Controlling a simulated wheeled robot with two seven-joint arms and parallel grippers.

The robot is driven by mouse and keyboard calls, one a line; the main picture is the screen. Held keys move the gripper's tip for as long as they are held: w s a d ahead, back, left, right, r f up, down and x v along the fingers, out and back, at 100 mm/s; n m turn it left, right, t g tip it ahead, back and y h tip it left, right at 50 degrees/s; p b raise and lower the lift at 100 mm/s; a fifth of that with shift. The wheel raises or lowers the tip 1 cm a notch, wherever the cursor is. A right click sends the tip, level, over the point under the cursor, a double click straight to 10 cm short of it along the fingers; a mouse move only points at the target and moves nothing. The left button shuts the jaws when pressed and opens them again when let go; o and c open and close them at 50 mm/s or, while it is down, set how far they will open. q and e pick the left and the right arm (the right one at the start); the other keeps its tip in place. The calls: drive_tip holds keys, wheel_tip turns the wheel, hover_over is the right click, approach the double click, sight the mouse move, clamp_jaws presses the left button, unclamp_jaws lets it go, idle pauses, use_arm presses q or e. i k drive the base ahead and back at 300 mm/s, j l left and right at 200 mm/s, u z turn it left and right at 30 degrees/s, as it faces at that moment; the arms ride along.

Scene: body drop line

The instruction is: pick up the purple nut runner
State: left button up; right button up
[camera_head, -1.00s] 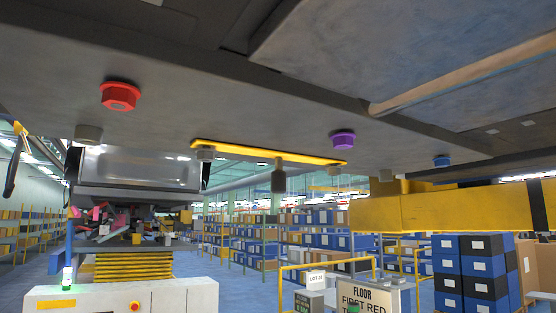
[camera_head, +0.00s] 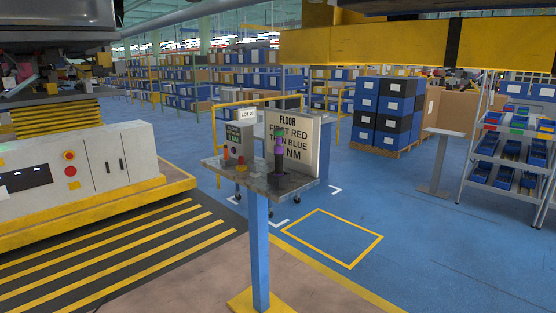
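A purple and black nut runner (camera_head: 278,150) stands upright on a small dark tray-topped stand (camera_head: 262,182) with a blue post, in the middle of the head view. A green part shows at its top. It stands in front of a white sign (camera_head: 300,145) reading "FLOOR FIRST RED THEN BLUE" with a partly hidden last line. Small orange and red items (camera_head: 239,160) are to its left on the same stand. Neither of my grippers is in view.
A white control cabinet (camera_head: 80,170) on a yellow-edged base stands at left, beside yellow-striped floor. A yellow floor rectangle (camera_head: 333,238) is right of the stand, with open blue floor. Blue and black crates (camera_head: 388,112) and a bin rack (camera_head: 508,145) stand behind. A yellow beam (camera_head: 420,45) crosses above.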

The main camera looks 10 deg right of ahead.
sight(279, 133)
drive_tip(key=z, duration=0.55)
drive_tip(key=i+j+z, duration=0.3)
drive_tip(key=j+z, duration=0.3)
drive_tip(key=i+j+z, duration=0.1)
drive_tip(key=j+z, duration=0.2)
drive_tip(key=j, duration=0.2)
drive_tip(key=i+j+z, duration=0.15)
drive_tip(key=j, duration=1.1)
drive_tip(key=i+j+z, duration=0.15)
drive_tip(key=j, duration=1.1)
drive_tip(key=j+z, duration=0.1)
drive_tip(key=j, duration=1.15)
drive_tip(key=i+z, duration=0.1)
drive_tip(key=z, duration=2.1)
drive_tip(key=u, duration=0.15)
